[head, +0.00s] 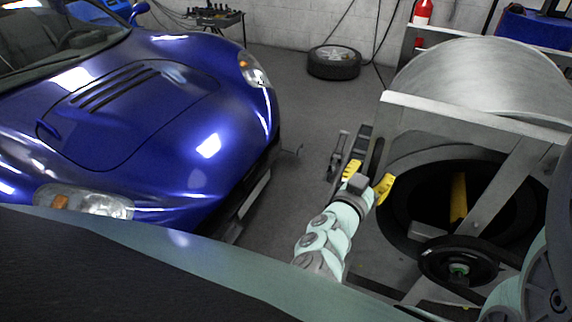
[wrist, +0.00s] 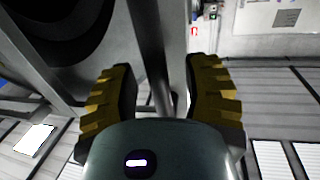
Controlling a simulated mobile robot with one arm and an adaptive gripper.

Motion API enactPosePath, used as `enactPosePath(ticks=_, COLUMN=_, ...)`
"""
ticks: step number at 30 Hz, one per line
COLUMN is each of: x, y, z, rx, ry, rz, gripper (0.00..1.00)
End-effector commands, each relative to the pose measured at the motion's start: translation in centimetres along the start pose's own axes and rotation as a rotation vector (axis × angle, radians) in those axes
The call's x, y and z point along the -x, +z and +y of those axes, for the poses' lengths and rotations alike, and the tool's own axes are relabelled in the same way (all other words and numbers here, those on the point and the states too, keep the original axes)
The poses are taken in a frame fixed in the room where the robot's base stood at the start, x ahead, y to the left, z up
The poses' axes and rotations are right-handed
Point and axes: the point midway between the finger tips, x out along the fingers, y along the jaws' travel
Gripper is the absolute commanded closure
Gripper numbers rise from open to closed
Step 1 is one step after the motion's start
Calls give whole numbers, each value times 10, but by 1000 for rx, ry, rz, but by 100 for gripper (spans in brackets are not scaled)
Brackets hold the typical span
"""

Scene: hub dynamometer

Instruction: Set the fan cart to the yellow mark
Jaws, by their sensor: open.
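A metal-framed unit (head: 470,118) stands at the right in the head view, with a silver drum (head: 480,80) on top and a large dark round opening below. I take it for the fan cart but cannot be sure. My gripper (head: 368,178) is open at the left end of its frame. In the wrist view, my gripper (wrist: 160,88) has its two yellow fingers spread, with a grey post (wrist: 148,45) showing between them. I cannot tell whether they touch it. A yellow bar (head: 459,198) shows inside the dark opening. I cannot make out a yellow floor mark.
A blue car (head: 150,100) fills the left of the head view. A loose tire (head: 334,62) lies by the back wall. A tool cart (head: 212,18) and a red extinguisher (head: 422,12) are at the back.

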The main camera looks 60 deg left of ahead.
Motion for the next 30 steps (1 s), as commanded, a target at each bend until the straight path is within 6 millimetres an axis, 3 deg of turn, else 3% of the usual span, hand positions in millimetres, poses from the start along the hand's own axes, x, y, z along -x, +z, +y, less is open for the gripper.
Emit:
enactPosePath(ticks=3, x=0, y=0, z=1, rx=0, ry=2, rz=0, gripper=49)
enactPosePath(ticks=18, x=0, y=0, z=0, rx=0, ry=2, rz=1, gripper=100)
enactPosePath(ticks=30, x=0, y=0, z=0, rx=0, ry=1, rz=1, gripper=100)
